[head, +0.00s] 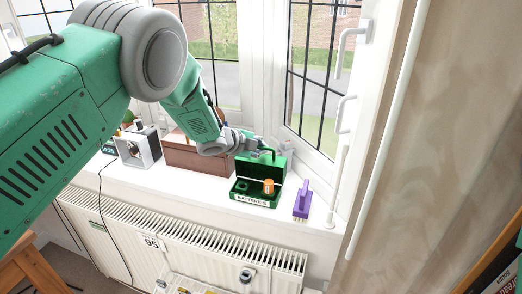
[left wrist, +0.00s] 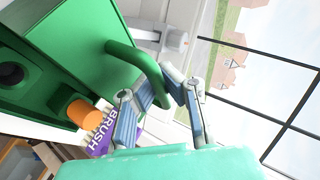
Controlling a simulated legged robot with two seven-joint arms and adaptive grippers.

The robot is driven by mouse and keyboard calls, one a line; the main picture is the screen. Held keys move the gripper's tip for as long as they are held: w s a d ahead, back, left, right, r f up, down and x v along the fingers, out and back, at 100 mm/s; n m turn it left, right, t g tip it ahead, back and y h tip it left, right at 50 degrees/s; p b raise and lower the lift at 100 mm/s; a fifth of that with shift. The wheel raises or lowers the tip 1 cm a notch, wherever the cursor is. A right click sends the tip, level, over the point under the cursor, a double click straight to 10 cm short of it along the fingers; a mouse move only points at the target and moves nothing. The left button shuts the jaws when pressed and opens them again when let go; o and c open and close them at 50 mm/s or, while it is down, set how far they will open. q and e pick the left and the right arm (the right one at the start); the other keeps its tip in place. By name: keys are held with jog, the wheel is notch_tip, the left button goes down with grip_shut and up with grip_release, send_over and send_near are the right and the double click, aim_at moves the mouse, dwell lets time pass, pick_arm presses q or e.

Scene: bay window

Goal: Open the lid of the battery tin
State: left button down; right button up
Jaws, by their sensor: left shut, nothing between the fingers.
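The green battery tin (head: 251,200) stands on the window sill, with a BATTERIES label on its front. Its lid (head: 246,168) stands up at the back, so the inside shows. An orange-topped battery (head: 268,187) stands inside; it also shows in the left wrist view (left wrist: 82,112). The lid's green handle (left wrist: 146,62) curves toward my left gripper (left wrist: 163,84) in the left wrist view. That gripper is shut and empty, close by the handle; I cannot tell whether they touch. In the head view the left gripper (head: 262,151) is at the lid's top. My right gripper is not in view.
A purple brush (head: 302,200) stands just right of the tin. A brown box (head: 190,155) and a grey-framed item (head: 137,148) are to the left. Window panes and handles (head: 345,112) rise behind. A radiator (head: 190,245) is below the sill.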

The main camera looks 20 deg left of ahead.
pick_arm(q)
jog(key=shift+w+r, duration=0.25)
jog(key=shift+r, duration=0.2)
jog(key=c, duration=1.9)
grip_release()
jog(key=shift+c, duration=0.2)
jog(key=shift+s, duration=0.2)
jog(key=shift+f, duration=0.2)
jog(key=shift+s, duration=0.1)
jog(key=v, duration=1.1)
jog(key=shift+s+a+r, duration=0.2)
jog(key=shift+s+r, duration=0.05)
